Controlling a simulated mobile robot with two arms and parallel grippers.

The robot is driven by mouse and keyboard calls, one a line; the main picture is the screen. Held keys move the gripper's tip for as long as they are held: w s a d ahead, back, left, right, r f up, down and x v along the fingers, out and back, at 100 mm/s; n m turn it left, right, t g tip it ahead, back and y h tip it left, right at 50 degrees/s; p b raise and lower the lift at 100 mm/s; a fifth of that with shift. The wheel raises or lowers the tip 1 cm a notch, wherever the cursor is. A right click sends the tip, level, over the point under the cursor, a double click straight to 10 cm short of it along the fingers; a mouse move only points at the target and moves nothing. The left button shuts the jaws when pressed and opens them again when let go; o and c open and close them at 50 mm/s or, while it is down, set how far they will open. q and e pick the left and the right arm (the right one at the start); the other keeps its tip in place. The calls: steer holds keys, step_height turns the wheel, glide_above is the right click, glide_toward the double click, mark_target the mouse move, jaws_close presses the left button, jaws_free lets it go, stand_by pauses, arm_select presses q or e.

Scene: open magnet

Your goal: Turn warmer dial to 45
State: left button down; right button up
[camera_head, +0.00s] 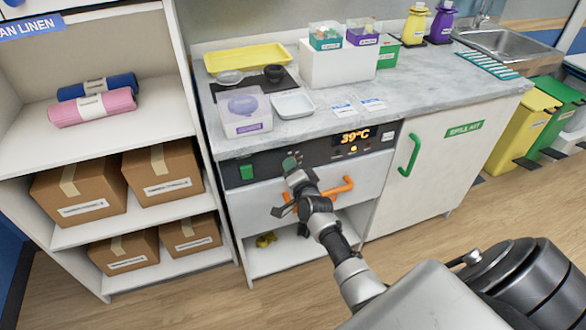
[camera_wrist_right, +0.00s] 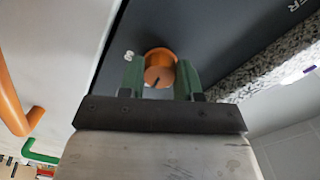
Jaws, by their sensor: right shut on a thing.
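The warmer's dark control panel (camera_head: 270,163) runs along the front of the counter, and its orange display (camera_head: 354,137) reads 39°C. The warmer dial (camera_wrist_right: 160,62) is a round orange knob with a dark mark on its face, seen in the right wrist view. My right gripper (camera_head: 291,163) is at the panel, its green-tipped fingers on both sides of the dial, shut on it. In the head view the gripper hides the dial. My left gripper is not in view.
An orange drawer handle (camera_head: 338,188) lies just below my right gripper. A green handle (camera_head: 410,155) is on the cabinet door to the right. A green button (camera_head: 246,172) sits left on the panel. A shelf with several cardboard boxes (camera_head: 163,172) stands left.

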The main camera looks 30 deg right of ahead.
steer(key=o, duration=0.9)
steer(key=shift+s, duration=0.1)
steer(key=v, duration=1)
steer(key=shift+s+a+p, duration=0.1)
steer(key=shift+s+p, duration=0.2)
steer(key=shift+p, duration=0.05)
